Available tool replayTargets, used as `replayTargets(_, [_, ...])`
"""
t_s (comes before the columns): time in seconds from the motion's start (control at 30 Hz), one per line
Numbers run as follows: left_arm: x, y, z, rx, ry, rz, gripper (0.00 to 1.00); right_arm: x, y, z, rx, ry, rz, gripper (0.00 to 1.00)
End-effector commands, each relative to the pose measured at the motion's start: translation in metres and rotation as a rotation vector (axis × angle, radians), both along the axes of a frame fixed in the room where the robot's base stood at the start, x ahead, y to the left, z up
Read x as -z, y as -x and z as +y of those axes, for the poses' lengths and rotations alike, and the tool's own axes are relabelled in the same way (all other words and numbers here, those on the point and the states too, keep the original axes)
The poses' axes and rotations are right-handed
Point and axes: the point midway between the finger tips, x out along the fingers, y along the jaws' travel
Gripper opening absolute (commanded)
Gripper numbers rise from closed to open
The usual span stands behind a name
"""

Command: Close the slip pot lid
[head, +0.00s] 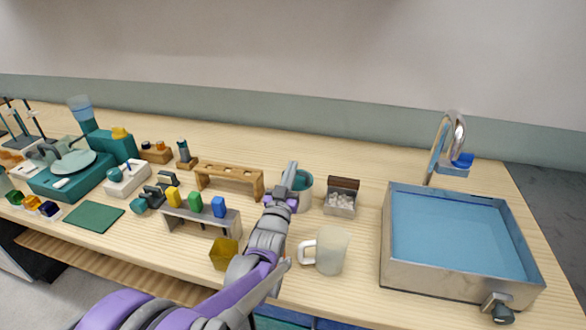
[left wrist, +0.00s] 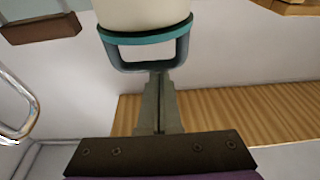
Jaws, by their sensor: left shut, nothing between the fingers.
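The teal slip pot (head: 304,188) stands on the bench in the middle of the head view, partly hidden behind my left gripper (head: 291,172). In the left wrist view a cream round body with a teal band and a squared teal loop (left wrist: 152,50) fills the top middle. I cannot tell clearly which part of it is the lid. My left gripper, also in the left wrist view (left wrist: 157,78), is shut and empty, its fingertips at the loop's lower edge. I cannot tell whether they touch it. My right gripper is not in view.
A small box (head: 340,203) with a raised brown lid stands right of the pot. A cream mug (head: 331,251) and a yellow cube (head: 223,256) stand nearer me. A wooden rack (head: 229,181) is to the left, and a metal basin (head: 388,245) to the right.

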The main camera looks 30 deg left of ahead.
Motion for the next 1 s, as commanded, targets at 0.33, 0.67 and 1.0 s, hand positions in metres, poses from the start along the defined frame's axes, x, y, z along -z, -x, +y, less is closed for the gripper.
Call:
replayTargets(0.33, [0.011,0.007,-0.002,0.0,0.001,0.003,0.0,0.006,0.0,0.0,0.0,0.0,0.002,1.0])
replayTargets(0.67, [0.014,0.007,-0.002,0.0,0.002,0.008,0.0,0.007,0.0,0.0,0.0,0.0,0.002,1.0])
replayTargets(1.0, [0.01,0.008,-0.002,0.0,0.002,0.008,0.0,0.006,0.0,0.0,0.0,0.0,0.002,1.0])
